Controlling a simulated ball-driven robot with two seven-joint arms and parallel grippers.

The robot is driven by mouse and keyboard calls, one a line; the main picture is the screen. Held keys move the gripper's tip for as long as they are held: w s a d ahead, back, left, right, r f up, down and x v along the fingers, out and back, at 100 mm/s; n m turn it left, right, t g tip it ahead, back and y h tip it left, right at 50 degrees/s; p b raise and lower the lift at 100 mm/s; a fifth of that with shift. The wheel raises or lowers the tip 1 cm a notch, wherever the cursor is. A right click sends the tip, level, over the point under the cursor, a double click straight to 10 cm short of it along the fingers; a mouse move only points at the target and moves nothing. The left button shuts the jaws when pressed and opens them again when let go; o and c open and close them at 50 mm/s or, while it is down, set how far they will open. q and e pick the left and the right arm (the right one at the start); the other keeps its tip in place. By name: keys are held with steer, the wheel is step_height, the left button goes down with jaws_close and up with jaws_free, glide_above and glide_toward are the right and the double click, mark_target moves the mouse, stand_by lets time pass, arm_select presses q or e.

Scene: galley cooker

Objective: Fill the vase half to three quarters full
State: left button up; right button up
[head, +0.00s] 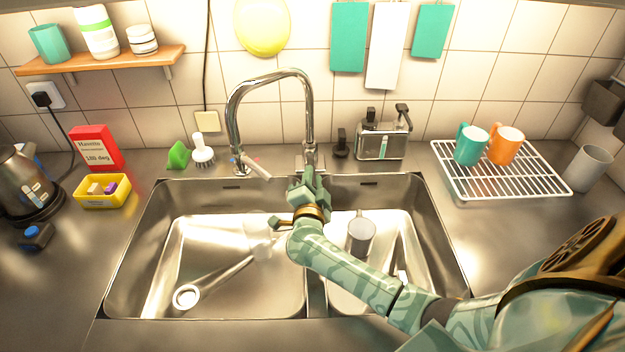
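The steel tap (272,80) arches over the sink, its spout end just above my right gripper (308,180). The tap's lever (257,168) is at its left base. My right gripper is over the divider between the basins; its finger gap and any held thing cannot be made out. A grey cylindrical vessel (361,238) stands in the right basin, partly behind my arm. A plain grey cup-like vessel (591,168) stands at the far right of the counter. I cannot tell which is the vase, nor any water level. My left gripper is out of view.
A white rack (505,184) holds a teal mug (470,146) and an orange mug (506,146). A toaster-like appliance (382,142) stands behind the sink.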

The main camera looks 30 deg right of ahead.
jaws_close()
steer(key=y+p, duration=0.1)
steer(key=s+d+n+t+y+p, duration=0.1)
steer(key=shift+d+r+n+p, duration=0.25)
steer(key=shift+r+n+p, duration=0.05)
steer(key=shift+p, duration=0.05)
steer(key=shift+d+f+n+t+y, duration=0.3)
steer(key=shift+f+n+t+y, duration=0.1)
steer(key=shift+t+y, duration=0.15)
steer(key=o, duration=0.5)
jaws_free()
steer(key=p+v, duration=0.2)
steer(key=v, duration=1.4)
steer(key=shift+s+p, duration=0.25)
steer(key=shift+p, duration=0.05)
